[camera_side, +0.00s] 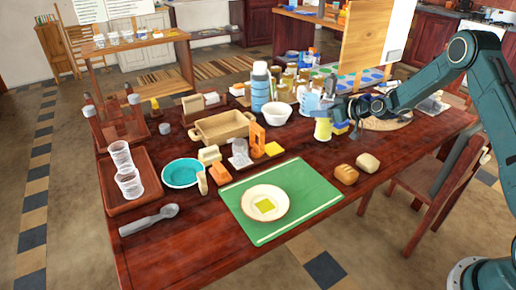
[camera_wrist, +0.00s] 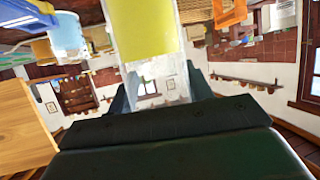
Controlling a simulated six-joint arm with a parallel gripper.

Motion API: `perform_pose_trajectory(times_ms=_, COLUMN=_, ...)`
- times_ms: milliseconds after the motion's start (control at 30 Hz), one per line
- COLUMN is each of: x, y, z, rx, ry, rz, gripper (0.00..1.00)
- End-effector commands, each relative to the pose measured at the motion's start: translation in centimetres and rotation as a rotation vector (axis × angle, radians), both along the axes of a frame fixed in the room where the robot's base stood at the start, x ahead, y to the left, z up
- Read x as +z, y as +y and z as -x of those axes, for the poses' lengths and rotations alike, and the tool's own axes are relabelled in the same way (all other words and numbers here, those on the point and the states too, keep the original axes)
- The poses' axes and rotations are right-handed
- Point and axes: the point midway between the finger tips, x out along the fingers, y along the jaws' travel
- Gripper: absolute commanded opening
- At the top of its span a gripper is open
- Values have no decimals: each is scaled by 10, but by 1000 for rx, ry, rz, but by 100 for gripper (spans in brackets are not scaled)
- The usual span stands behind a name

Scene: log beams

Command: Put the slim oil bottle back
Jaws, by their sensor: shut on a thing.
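The slim oil bottle (camera_wrist: 152,30), clear with a yellow label, is between the fingers of my gripper (camera_wrist: 160,88) in the wrist view. My gripper is shut on it at its clear part. In the side view my gripper (camera_side: 332,108) is at the right-middle of the table, and the bottle's yellow label (camera_side: 322,129) shows just below it. The bottle looks about upright there; its top is hidden by my gripper. I cannot tell whether its base touches the table.
A white bowl (camera_side: 277,113), a blue bottle (camera_side: 260,86) and several jars crowd the left and back of my gripper. A round board (camera_side: 392,121) lies to the right. Two bread rolls (camera_side: 357,168) and a green mat (camera_side: 310,203) with a plate (camera_side: 280,212) are in front.

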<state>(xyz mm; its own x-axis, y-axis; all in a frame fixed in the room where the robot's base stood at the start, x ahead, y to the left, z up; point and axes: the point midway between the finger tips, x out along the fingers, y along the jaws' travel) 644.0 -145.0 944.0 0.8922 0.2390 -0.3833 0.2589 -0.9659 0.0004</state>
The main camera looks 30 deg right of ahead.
Motion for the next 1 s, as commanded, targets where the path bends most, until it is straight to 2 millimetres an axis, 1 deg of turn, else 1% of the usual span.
perform_pose_trajectory(times_ms=33, x=-10, y=0, z=0, rx=-1, ry=1, rz=-3, gripper=24)
perform_pose_trajectory(times_ms=100, x=-23, y=0, z=0, rx=-1, ry=0, rz=-1, gripper=24)
perform_pose_trajectory(times_ms=300, x=-50, y=0, z=0, rx=0, ry=-2, rz=-1, gripper=24)
perform_pose_trajectory(times_ms=433, x=-58, y=0, z=0, rx=-1, ry=-3, rz=0, gripper=24)
perform_pose_trajectory(times_ms=633, x=-59, y=0, z=-1, rx=-1, ry=-4, rz=0, gripper=24)
perform_pose_trajectory(times_ms=733, x=-63, y=0, z=0, rx=-1, ry=-3, rz=0, gripper=24)
perform_pose_trajectory(times_ms=1000, x=-90, y=0, z=0, rx=-1, ry=-1, rz=0, gripper=24)
